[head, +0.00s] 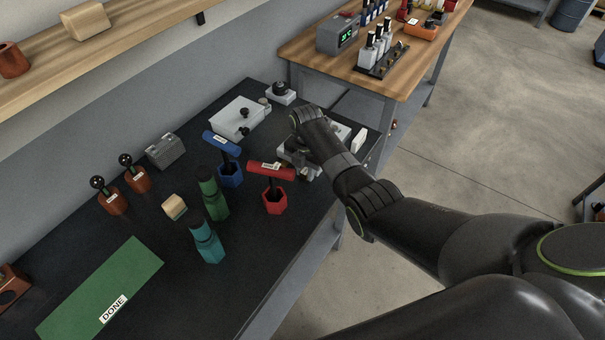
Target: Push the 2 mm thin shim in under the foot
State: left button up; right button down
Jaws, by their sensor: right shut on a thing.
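My right gripper (301,158) points down at the far right end of the dark bench. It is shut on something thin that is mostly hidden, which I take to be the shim. A light grey device (342,131) stands under and behind my right wrist. Its foot and the gap below it are hidden by my arm and too small to make out. I cannot tell whether the shim touches the foot. My left gripper is not in view.
A red T-handled tool (271,171) in a red holder and a blue one (222,143) stand left of the gripper. Green (212,195) and teal (207,242) bottles stand nearer. A green DONE mat (105,290) lies front left.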

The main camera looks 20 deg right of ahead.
jog(key=c, duration=1.2)
grip_release()
jog(key=shift+w+d, duration=0.15)
jog(key=shift+d, duration=0.1)
jog(key=shift+o, duration=0.2)
jog(key=shift+a+r, duration=0.1)
jog(key=shift+r, duration=0.35)
notch_tip(320, 180, up, 10)
jog(key=b, duration=0.1)
notch_tip(320, 180, up, 5)
jog(key=p, duration=0.2)
send_over(306, 170)
jog(key=shift+r+p, duration=0.65)
jog(key=shift+r, duration=0.15)
jog(key=shift+f, duration=0.15)
